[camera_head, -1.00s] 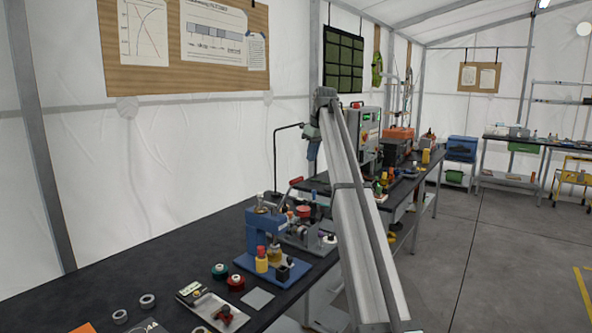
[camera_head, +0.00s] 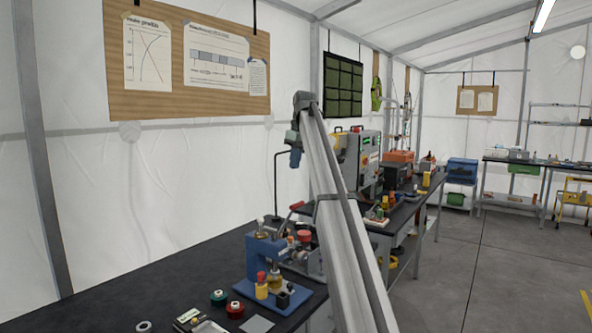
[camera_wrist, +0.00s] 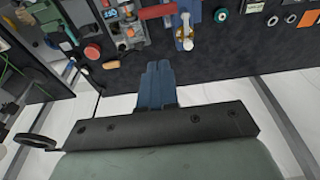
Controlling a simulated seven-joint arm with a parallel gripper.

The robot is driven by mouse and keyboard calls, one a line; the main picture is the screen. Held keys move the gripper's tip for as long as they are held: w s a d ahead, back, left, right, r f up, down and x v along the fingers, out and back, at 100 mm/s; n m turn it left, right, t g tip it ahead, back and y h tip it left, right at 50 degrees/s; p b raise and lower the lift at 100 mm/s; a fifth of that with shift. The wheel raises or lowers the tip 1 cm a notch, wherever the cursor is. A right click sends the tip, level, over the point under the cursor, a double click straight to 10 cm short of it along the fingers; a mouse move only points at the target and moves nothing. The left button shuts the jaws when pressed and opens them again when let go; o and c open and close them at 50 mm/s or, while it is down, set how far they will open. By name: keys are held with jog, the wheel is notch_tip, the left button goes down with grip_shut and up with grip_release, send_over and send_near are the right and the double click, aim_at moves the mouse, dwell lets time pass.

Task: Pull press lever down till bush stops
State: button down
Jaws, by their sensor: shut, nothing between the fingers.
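A blue press (camera_head: 262,262) stands on the black bench in the head view; its blue body also shows in the wrist view (camera_wrist: 188,12). A red handle (camera_head: 297,206), which looks like the press lever's grip, sticks up beyond the press top. In the wrist view a red bar (camera_wrist: 158,11) lies left of the press. A brass-coloured part (camera_head: 274,281) sits under the press head; I cannot tell whether it is the bush. My gripper (camera_head: 295,160) hangs in the air above and beyond the press, apart from the lever. In the wrist view its blue fingers (camera_wrist: 157,70) are together and empty.
Green (camera_head: 219,297) and red (camera_head: 235,309) spools sit left of the press. A yellow cylinder with a red top (camera_head: 262,287) stands at its base. A second bench with a grey control box (camera_head: 358,158) is farther back. A thin dark stand (camera_head: 276,185) rises close to my gripper.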

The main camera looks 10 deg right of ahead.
notch_tip(320, 180, down, 11)
jog(key=shift+s+r, duration=0.1)
jog(key=shift+s, duration=0.05)
jog(key=shift+s+d+f, duration=0.1)
jog(key=shift+d+f, duration=0.1)
jog(key=shift+f, duration=0.15)
dwell(0.3)
